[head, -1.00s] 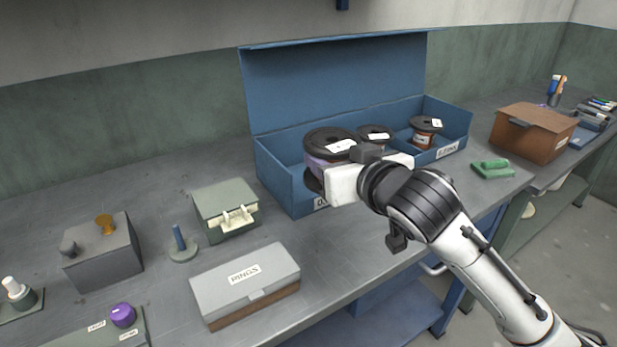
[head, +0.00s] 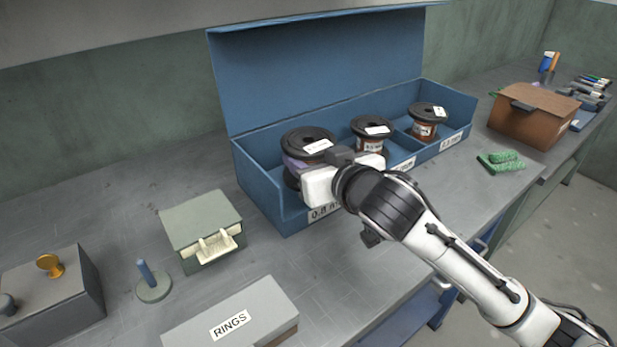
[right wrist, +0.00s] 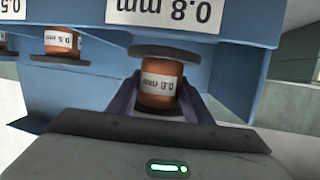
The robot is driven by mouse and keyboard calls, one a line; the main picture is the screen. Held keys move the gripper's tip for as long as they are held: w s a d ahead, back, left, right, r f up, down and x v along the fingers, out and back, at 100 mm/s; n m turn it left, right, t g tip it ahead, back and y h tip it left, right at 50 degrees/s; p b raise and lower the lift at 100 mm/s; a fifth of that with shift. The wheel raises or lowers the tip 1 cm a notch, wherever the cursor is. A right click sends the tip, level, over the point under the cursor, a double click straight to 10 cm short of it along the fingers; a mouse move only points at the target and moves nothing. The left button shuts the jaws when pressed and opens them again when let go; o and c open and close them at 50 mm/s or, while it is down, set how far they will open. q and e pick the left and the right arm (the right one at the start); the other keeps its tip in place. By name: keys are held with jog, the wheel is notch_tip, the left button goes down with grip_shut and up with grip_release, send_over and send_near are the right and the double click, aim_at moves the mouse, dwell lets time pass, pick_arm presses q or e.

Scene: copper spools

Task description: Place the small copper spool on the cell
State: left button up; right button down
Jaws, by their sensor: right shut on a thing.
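The blue box (head: 262,194) holds three copper spools with black flanges: a larger-looking left spool (head: 307,137), a middle spool (head: 371,128) and a right spool (head: 427,120). My right gripper (head: 296,167) reaches over the front wall at the left compartment and is shut on the left spool. In the right wrist view that copper spool (right wrist: 159,83), labelled 0.8 mm, sits between the purple fingers. The middle spool also shows there (right wrist: 62,42). The arm hides part of the box front. My left gripper is out of view. I cannot tell which thing is the cell.
A green-grey case (head: 203,226), a RINGS box (head: 237,318), a blue peg on a round base (head: 152,287) and a grey block with knobs (head: 63,295) stand left. A brown box (head: 531,116) and a green object (head: 500,162) are right. Bare bench lies behind the case.

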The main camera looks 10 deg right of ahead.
jog(key=shift+f+b, duration=0.35)
jog(key=shift+f, duration=1.7)
jog(key=shift+f, duration=0.1)
jog(key=c, duration=0.9)
grip_release()
jog(key=shift+f, duration=0.15)
jog(key=v, duration=1.2)
jog(key=shift+p, duration=0.35)
